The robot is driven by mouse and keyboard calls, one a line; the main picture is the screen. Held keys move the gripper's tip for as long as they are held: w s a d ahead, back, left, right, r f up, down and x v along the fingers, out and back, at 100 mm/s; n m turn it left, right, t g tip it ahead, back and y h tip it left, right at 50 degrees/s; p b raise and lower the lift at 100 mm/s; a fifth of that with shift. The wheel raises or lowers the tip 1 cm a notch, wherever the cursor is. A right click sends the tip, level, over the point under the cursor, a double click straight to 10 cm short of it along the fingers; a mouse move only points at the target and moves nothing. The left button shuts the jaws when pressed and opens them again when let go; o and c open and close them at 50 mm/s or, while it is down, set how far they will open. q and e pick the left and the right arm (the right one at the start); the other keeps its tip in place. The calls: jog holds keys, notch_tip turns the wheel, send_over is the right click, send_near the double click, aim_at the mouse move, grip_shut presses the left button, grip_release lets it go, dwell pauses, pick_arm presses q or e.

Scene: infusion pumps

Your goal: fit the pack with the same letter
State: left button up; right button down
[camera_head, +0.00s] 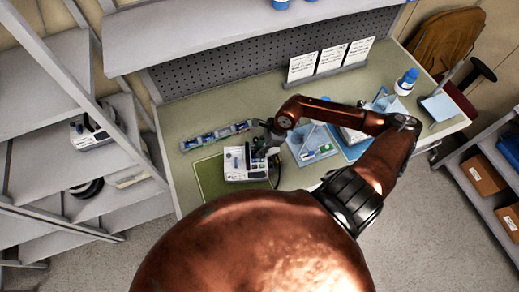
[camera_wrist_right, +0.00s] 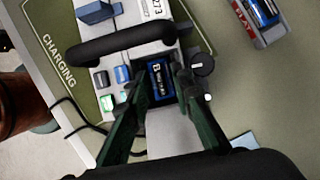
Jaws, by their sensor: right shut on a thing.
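The white pump (camera_head: 238,166) with a dark handle stands on the green mat on the bench. In the right wrist view the pump (camera_wrist_right: 145,30) shows its black handle, coloured buttons, a knob and a dark bay. A blue and black pack (camera_wrist_right: 160,80) marked "B" is at this bay, between the fingers of my right gripper (camera_wrist_right: 157,88). My right gripper (camera_head: 266,148) is shut on the pack; how deep the pack sits is hard to tell. The pump's own letter cannot be read. My left gripper is not in view.
The green mat (camera_wrist_right: 62,60) reads "CHARGING". A long tray (camera_head: 192,144) of blue packs lies behind the pump; its end (camera_wrist_right: 268,38) shows a red label. Blue trays (camera_head: 300,158) stand to the right. White cards (camera_head: 332,57) lean at the back.

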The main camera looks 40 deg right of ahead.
jog(key=shift+s+f+b, duration=0.35)
jog(key=shift+f+b, duration=0.15)
jog(key=shift+f, duration=0.05)
jog(key=shift+s+f+b, duration=0.3)
jog(key=shift+f+b, duration=0.15)
jog(key=shift+f, duration=0.05)
dwell(0.9)
jog(key=c, duration=1.9)
grip_release()
jog(key=shift+r, duration=0.15)
jog(key=shift+w+r+p, duration=0.2)
jog(key=shift+r+p, duration=0.15)
jog(key=shift+r, duration=0.15)
jog(key=shift+w+r+p, duration=0.2)
jog(key=shift+r+p, duration=0.15)
jog(key=shift+r, duration=0.1)
jog(key=shift+o, duration=0.7)
jog(key=shift+s+d+r+p, duration=0.15)
jog(key=shift+r+p, duration=0.15)
jog(key=shift+r, duration=0.35)
jog(key=shift+w+r+p, duration=0.25)
jog(key=shift+r+p, duration=0.25)
jog(key=shift+r, duration=0.6)
jog(key=shift+r+p, duration=0.5)
jog(key=shift+r, duration=0.45)
